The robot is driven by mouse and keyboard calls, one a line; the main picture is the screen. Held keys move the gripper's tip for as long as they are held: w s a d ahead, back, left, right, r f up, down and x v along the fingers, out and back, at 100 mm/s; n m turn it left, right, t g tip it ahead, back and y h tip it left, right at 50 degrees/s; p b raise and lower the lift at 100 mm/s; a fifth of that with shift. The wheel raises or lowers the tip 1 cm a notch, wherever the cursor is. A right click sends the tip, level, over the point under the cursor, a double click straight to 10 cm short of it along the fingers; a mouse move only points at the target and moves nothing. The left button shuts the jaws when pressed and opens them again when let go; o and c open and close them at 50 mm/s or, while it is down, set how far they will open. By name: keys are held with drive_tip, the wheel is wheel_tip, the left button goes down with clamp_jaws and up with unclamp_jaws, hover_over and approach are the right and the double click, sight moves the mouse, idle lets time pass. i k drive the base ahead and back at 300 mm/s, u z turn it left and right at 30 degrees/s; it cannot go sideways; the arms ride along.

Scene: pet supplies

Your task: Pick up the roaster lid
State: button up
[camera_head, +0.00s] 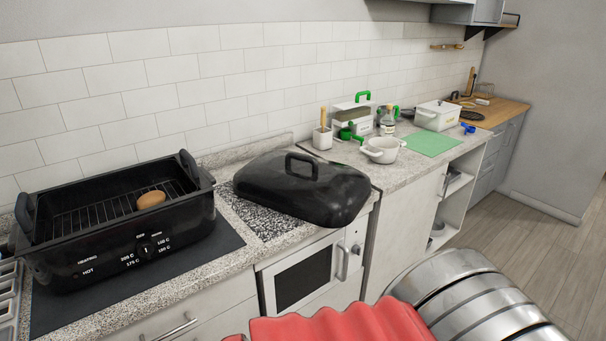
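The roaster lid (318,194) is a black, glossy dome with a raised loop handle (299,165) on top. It lies upright on a speckled black-and-white panel (254,218) set in the counter, right of the roaster. The black roaster (120,244) stands open, with a wire rack and a round brown item (151,200) inside. Parts of my arm, silver rings and a red ribbed piece, fill the bottom right, in front of the counter and apart from the lid. No gripper fingertips show.
The roaster stands on a dark mat (70,312). Right of the lid are a white pot (382,150), a utensil holder (323,138), a green-handled container (352,117), a green mat (431,143) and a white box (437,115). A tiled wall bounds the back; open floor lies right.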

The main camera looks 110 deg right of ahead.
sight(322, 192)
drive_tip(key=z, duration=0.05)
drive_tip(key=k, duration=2.4)
drive_tip(key=z, duration=1.8)
drive_tip(key=i, duration=0.5)
drive_tip(key=u, duration=0.05)
